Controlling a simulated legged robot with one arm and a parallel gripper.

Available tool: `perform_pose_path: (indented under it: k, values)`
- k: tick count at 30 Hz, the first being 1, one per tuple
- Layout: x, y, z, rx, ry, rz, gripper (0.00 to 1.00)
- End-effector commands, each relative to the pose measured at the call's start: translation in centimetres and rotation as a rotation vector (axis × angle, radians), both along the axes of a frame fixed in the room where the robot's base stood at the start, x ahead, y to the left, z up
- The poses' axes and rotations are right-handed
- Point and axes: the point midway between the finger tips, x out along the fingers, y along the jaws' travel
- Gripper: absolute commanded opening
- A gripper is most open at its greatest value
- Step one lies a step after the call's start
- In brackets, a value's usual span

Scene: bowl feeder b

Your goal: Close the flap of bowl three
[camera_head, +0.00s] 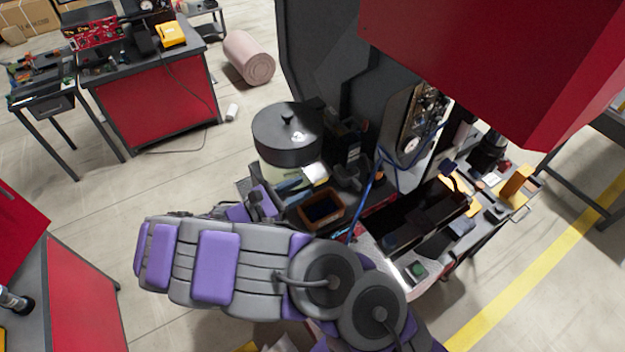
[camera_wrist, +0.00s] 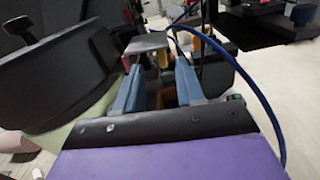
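A bowl feeder with a dark round lid and knob (camera_head: 287,138) stands near the middle of the head view, on a pale green body. Its lid edge fills the left of the wrist view (camera_wrist: 60,75). No number is readable, so I cannot tell whether it is bowl three. A small light plate (camera_head: 315,172), possibly the flap, sticks out at the bowl's lower right; it looks grey in the wrist view (camera_wrist: 147,42). My gripper (camera_wrist: 158,72) has its two blue fingers apart, just short of the plate, with nothing clearly held. Whether they touch it is unclear.
A brown open bin (camera_head: 321,208) sits right of my gripper. A blue cable (camera_head: 368,196) runs close by on the right, also crossing the wrist view (camera_wrist: 235,65). A black tray (camera_head: 415,215) and a dark machine panel stand beyond. A red housing (camera_head: 490,60) overhangs at upper right.

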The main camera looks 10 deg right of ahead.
Motion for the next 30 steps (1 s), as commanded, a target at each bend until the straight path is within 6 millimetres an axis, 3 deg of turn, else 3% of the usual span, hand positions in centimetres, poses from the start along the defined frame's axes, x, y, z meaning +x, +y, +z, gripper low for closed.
perform_pose_path:
  k: [3,9,21,30]
  values:
    - [0.6,-2.2,0.1,0.002,0.003,-0.003,0.38]
    - [1.2,-4.3,0.1,0.000,0.001,-0.003,0.38]
    - [1.4,-4.4,0.0,-0.001,0.001,0.000,0.37]
    - [1.5,-4.6,0.0,0.002,0.001,0.000,0.09]
